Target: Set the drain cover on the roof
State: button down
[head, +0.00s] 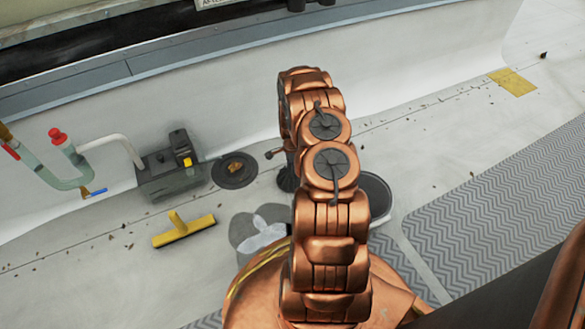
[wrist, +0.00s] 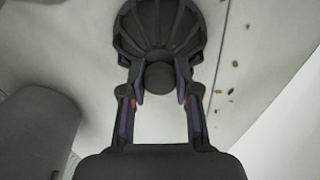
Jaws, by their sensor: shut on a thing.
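The drain cover is a dark ribbed dome with a round knob. In the wrist view the drain cover (wrist: 160,28) is at the top, and my gripper (wrist: 160,84) has its fingers on both sides of the knob, shut on it. In the head view a small part of the drain cover (head: 287,181) shows left of my arm, which hides most of my gripper. The round dark drain (head: 222,180) is just left of the cover, with brown leaves (head: 236,167) in its middle. I cannot tell whether the cover touches the roof.
A dark box-shaped device (head: 165,178) stands left of the drain, beside pipes with a red valve (head: 57,136). A dark bucket (head: 379,196) stands right of my arm. A low wall runs behind.

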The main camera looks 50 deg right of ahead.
jog(key=c, duration=0.8)
grip_release()
jog(key=shift+c, duration=0.2)
jog(key=shift+r, duration=0.1)
notch_tip(320, 180, up, 12)
jog(key=p, duration=0.5)
jog(key=s+a+r+n+g, duration=0.15)
jog(key=a+r+n, duration=0.25)
jog(key=a+r, duration=0.4)
jog(key=s+a+r+n, duration=0.2)
jog(key=a+r+n, duration=0.1)
jog(key=a+r, duration=0.5)
jog(key=s+a+r+n, duration=0.2)
jog(key=a+r+n, duration=0.3)
jog(key=r, duration=0.5)
jog(key=s+a+r+n, duration=0.3)
jog(key=s+a, duration=0.2)
jog(key=s, duration=0.3)
jog(key=s+a+r+n+g, duration=0.1)
jog(key=s+a+r+n, duration=0.3)
jog(key=s, duration=0.5)
jog(key=s+a+r+n+g, duration=0.1)
jog(key=s+a+r+n, duration=0.2)
jog(key=s+a, duration=0.4)
jog(key=shift+s+a+r+n, duration=0.3)
jog(key=shift+s+a+r, duration=0.05)
jog(key=shift+s+r, duration=0.35)
